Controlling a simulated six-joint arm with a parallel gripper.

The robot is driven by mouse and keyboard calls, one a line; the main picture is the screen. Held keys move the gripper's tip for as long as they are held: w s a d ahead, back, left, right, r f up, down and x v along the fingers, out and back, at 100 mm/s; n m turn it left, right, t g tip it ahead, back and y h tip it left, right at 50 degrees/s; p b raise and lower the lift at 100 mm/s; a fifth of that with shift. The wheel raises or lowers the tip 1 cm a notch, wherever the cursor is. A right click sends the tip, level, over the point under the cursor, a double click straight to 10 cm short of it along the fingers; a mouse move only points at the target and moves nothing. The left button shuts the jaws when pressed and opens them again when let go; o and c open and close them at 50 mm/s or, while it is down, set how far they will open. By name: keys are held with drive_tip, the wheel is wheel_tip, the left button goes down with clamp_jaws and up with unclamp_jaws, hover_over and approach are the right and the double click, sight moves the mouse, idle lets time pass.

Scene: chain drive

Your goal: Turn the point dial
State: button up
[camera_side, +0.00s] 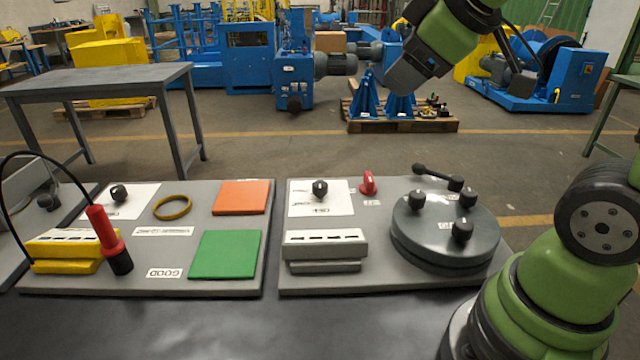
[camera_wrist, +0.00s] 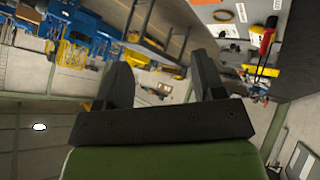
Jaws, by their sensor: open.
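Several dial-like knobs stand on the two grey boards; I cannot tell for certain which is the point dial. A black knob (camera_side: 320,188) stands on a white sheet at the back left of the right board. A similar black knob (camera_side: 119,193) stands on a white sheet on the left board. A red pointed knob (camera_side: 369,183) stands right of the first black knob. My gripper (camera_side: 400,85) is high above and behind the boards, apart from every knob. In the wrist view its two dark fingers (camera_wrist: 160,70) are spread with nothing between them.
A round dark grey housing (camera_side: 445,232) with black knobs fills the right board's right side. A grey block (camera_side: 325,250) sits at its front left. The left board holds orange (camera_side: 243,197) and green (camera_side: 225,254) squares, a yellow ring (camera_side: 172,207) and a red-black probe (camera_side: 108,238).

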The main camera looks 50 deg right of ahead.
drive_tip(key=w+d+n+h, duration=0.2)
drive_tip(key=w+d+n, duration=0.3)
drive_tip(key=w+n, duration=0.3)
drive_tip(key=n+t+y, duration=0.1)
drive_tip(key=n+y, duration=0.4)
drive_tip(key=n, duration=1.7)
hover_over(321, 184)
drive_tip(key=s+d, duration=0.4)
wheel_tip(321, 184, down, 15)
drive_tip(key=f+n+y, duration=0.1)
drive_tip(key=f+n, duration=0.1)
drive_tip(key=f, duration=0.1)
drive_tip(key=s+f+n+g+y, duration=0.1)
drive_tip(key=f+n, duration=0.1)
drive_tip(key=n, duration=0.1)
drive_tip(key=f+n+y, duration=0.1)
drive_tip(key=f+n, duration=0.2)
drive_tip(key=shift+s+a+f+g+y, duration=0.2)
drive_tip(key=shift+a+f+g+y, duration=0.1)
drive_tip(key=shift+a+g, duration=0.1)
drive_tip(key=x, duration=0.9)
drive_tip(key=shift+w+a, duration=0.1)
drive_tip(key=c, duration=0.9)
